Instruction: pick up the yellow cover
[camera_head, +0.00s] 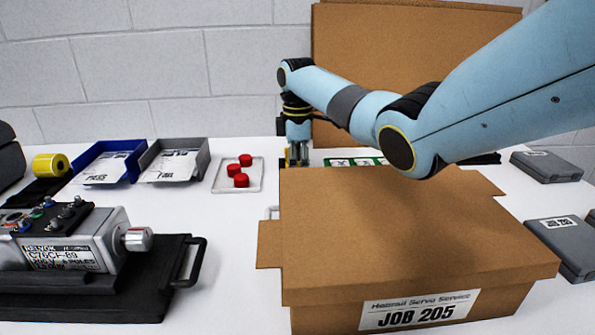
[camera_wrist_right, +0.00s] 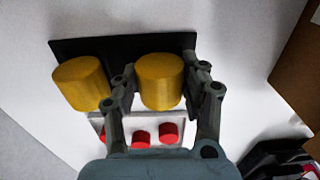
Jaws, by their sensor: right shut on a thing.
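A yellow cylindrical cover (camera_wrist_right: 161,84) stands between the fingers of my right gripper (camera_wrist_right: 162,78) in the right wrist view, with a finger against each side. A second yellow cover (camera_wrist_right: 81,83) stands to its left, outside the fingers. A dark flat mat (camera_wrist_right: 120,45) lies behind and under them; I cannot tell whether the held cover is clear of it. In the head view my right gripper (camera_head: 297,155) points down behind the cardboard box, small and partly hidden, with a hint of yellow at its fingers. My left gripper is not in view.
A cardboard box (camera_head: 390,230) fills the front right. A clear tray (camera_head: 222,186) holds red caps (camera_head: 241,180). Blue (camera_head: 130,153) and grey (camera_head: 200,160) bins, a yellow roll (camera_head: 52,164) and a servo motor (camera_head: 62,250) in a black holder are at left. Grey cases (camera_head: 546,166) lie right.

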